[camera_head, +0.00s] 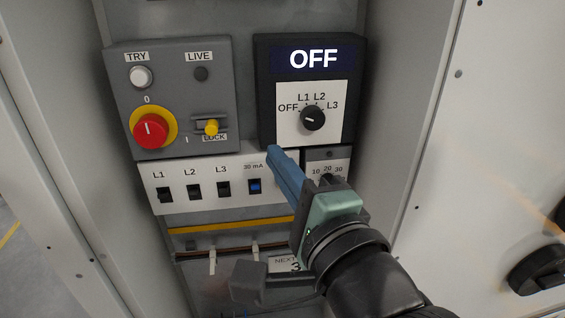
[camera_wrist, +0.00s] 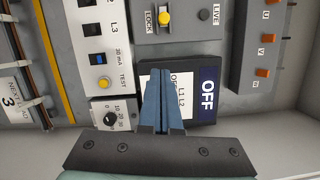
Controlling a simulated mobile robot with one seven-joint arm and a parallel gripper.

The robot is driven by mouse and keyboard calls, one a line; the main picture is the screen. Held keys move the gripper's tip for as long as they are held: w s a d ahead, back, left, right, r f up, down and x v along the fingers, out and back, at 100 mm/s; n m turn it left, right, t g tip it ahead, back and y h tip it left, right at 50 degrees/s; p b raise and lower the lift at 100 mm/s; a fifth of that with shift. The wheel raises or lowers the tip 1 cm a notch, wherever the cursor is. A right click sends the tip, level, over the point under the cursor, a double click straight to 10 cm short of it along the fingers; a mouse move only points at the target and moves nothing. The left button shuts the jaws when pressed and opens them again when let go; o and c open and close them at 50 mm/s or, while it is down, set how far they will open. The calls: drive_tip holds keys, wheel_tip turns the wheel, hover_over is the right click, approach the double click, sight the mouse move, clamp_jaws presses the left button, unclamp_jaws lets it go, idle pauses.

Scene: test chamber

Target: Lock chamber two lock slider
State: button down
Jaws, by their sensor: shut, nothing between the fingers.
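The lock slider (camera_head: 211,127) is a small yellow knob on a metal plate, above a LOCK label that it partly covers. It sits at the lower right of the grey switch box (camera_head: 181,101). The yellow knob also shows at the top of the wrist view (camera_wrist: 165,19). I cannot tell its locked state. My gripper (camera_head: 272,152) is shut and empty, its blue fingers pointing up and left, to the lower right of the slider and apart from it. In the wrist view the fingertips (camera_wrist: 161,72) overlap the OFF panel and hide its dial.
A red rotary switch (camera_head: 150,130) on a yellow ring stands left of the slider. The black panel (camera_head: 311,90) reads OFF and has a dial. Below is a row of breakers (camera_head: 209,188). Cabinet side walls (camera_head: 415,110) bound the space.

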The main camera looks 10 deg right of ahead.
sight(207, 127)
drive_tip(key=p+x, duration=0.1)
drive_tip(key=x, duration=0.5)
drive_tip(key=shift+r+p, duration=0.15)
drive_tip(key=shift+p, duration=0.25)
drive_tip(key=a+p, duration=0.1)
drive_tip(key=a, duration=0.2)
drive_tip(key=shift+s+a+r+p, duration=0.1)
drive_tip(key=shift+a+r+p, duration=0.1)
drive_tip(key=shift+p, duration=0.15)
drive_tip(key=shift+a, duration=0.3)
